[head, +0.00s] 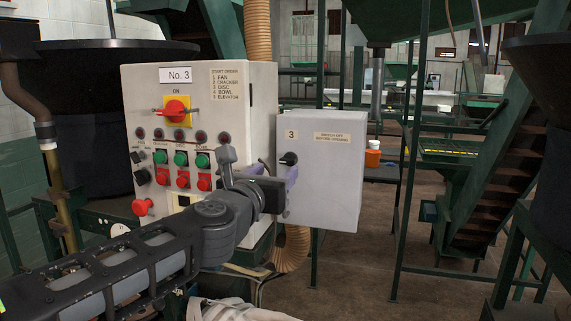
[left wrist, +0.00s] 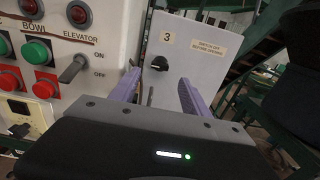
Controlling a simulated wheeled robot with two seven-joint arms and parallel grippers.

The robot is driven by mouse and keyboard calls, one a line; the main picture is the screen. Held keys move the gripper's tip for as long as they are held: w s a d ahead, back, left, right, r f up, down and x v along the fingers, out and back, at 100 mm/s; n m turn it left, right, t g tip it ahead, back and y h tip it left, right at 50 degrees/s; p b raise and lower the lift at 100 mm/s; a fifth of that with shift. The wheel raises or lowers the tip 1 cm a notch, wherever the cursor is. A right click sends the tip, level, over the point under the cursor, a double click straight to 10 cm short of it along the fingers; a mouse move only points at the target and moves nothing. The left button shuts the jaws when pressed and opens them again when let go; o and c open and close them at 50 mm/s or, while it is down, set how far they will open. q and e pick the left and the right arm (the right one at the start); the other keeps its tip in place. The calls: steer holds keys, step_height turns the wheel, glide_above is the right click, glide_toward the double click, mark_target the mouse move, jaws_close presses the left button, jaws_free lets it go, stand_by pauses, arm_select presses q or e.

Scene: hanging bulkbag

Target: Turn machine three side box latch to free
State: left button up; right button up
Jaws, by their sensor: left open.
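The grey side box (head: 330,175), marked 3, is fixed to the right of the No. 3 control panel (head: 200,110). Its black latch knob (head: 289,158) sits on the left part of its front face, below the number. In the left wrist view the latch (left wrist: 159,63) shows between and beyond the purple fingers, on the side box face (left wrist: 200,75). My left gripper (head: 287,190) is open and empty, just in front of the side box and a little below the latch. In the left wrist view its fingers (left wrist: 158,92) are apart, with no visible contact with the latch. My right gripper is not seen.
The panel carries a red and yellow switch (head: 176,109), green and red buttons, and a red stop knob (head: 142,207) near my left arm. A grey lever (left wrist: 73,68) sits left of the fingers. A ribbed hose (head: 294,250) hangs below. Green posts stand to the right.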

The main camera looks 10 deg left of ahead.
mark_target(287, 163)
arm_select(q)
steer(key=w, duration=0.2)
steer(key=w+p, duration=0.1)
steer(key=w, duration=0.4)
steer(key=shift+w+d, duration=0.25)
steer(key=shift+w, duration=0.05)
steer(key=shift+c, duration=0.3)
jaws_close()
